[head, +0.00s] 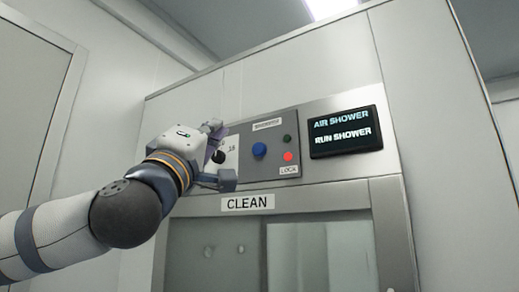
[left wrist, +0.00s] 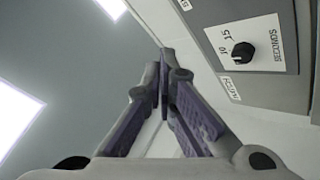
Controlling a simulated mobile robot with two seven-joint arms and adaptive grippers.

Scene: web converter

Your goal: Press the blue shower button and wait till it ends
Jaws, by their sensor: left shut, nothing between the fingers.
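The blue shower button (head: 259,150) is a round knob on the grey control panel (head: 268,130) above the door, in the head view. My left gripper (head: 222,153) is in front of the left part of this panel, to the left of the blue button and apart from it in the picture. In the left wrist view its two fingers (left wrist: 165,75) meet at the tips with nothing between them. The black seconds dial (left wrist: 243,53) shows at the upper right there; the blue button is not in that view. My right gripper is in neither view.
A black display (head: 342,132) right of the panel reads "AIR SHOWER" and "RUN SHOWER". A red light (head: 288,156) is lit above a "LOCK" label, below a dark green light (head: 287,139). A "CLEAN" sign (head: 248,203) sits above the glazed door (head: 330,255).

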